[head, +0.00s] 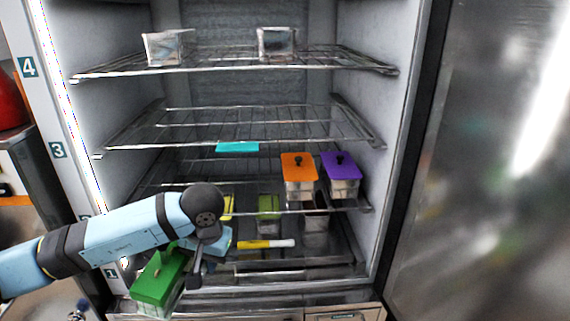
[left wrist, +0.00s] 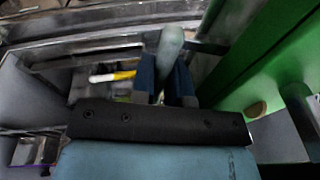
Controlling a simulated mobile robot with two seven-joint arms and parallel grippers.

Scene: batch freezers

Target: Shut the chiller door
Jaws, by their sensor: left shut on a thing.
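The chiller door (head: 490,160) stands wide open at the right in the head view, its metallic inner face blurred. The open chiller cabinet fills the middle. My left gripper (head: 192,262) is low at the cabinet's front left, well away from the door. It is shut on a green-lidded box (head: 158,283), which is tilted at the cabinet's front edge. In the left wrist view, the fingers (left wrist: 168,82) close around a pale grey-green rod, and the green box surface (left wrist: 275,60) fills the right. The exact grip on the box is unclear. My right gripper is not in view.
Wire shelves hold two clear tubs (head: 168,47) (head: 277,42) on top, and orange-lidded (head: 299,175) and purple-lidded (head: 341,175) boxes lower down. A yellow-and-white stick (head: 265,244) lies at the bottom. A red object (head: 12,103) stands at the far left.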

